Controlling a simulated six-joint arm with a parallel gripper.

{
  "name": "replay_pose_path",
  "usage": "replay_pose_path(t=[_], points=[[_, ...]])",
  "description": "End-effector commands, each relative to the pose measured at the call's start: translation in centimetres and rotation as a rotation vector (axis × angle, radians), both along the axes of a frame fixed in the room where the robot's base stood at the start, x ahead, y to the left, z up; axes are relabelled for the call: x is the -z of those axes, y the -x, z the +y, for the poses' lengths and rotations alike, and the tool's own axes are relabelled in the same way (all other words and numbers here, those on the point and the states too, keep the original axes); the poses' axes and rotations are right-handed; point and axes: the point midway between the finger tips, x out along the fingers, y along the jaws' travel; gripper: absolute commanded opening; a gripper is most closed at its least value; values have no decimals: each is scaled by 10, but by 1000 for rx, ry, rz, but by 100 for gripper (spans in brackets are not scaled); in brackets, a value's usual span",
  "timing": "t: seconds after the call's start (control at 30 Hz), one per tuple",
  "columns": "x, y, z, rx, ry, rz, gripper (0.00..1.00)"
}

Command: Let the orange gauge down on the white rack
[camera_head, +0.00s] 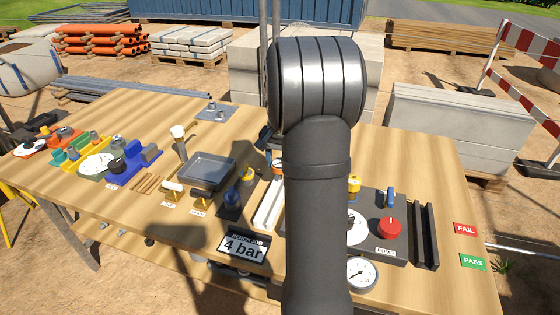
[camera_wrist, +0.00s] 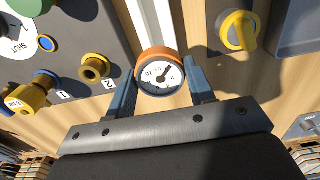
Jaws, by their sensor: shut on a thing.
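The orange gauge (camera_wrist: 158,55) has an orange rim and a white dial. It sits between the two blue fingers of my gripper (camera_wrist: 160,72), which is shut on its sides. The white rack (camera_wrist: 152,18) shows as pale rails just beyond the gauge in the wrist view. In the head view the white rack (camera_head: 268,204) lies left of my arm, its right part hidden. Only a sliver of the orange gauge (camera_head: 277,165) shows there, beside the arm and above the rack in the picture. I cannot tell whether gauge and rack touch.
A grey panel (camera_wrist: 80,40) with brass fittings stands left of the gauge in the wrist view. A yellow knob (camera_wrist: 238,32) stands to the right. In the head view, a 4 bar sign (camera_head: 243,247) and a loose white gauge (camera_head: 362,274) are near the front edge.

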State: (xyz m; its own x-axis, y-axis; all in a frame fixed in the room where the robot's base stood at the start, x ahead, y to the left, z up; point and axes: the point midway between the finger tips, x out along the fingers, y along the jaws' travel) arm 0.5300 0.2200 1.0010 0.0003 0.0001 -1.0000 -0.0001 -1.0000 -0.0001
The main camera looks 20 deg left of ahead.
Motion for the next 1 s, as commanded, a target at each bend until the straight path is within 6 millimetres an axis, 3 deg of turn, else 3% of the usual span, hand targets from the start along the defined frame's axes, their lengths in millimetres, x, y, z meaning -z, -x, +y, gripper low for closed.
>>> replay_pose_path(t=[0.57,1.0], points=[[5,0,0,0,0,0,0],[26,0,0,0,1,2,0]])
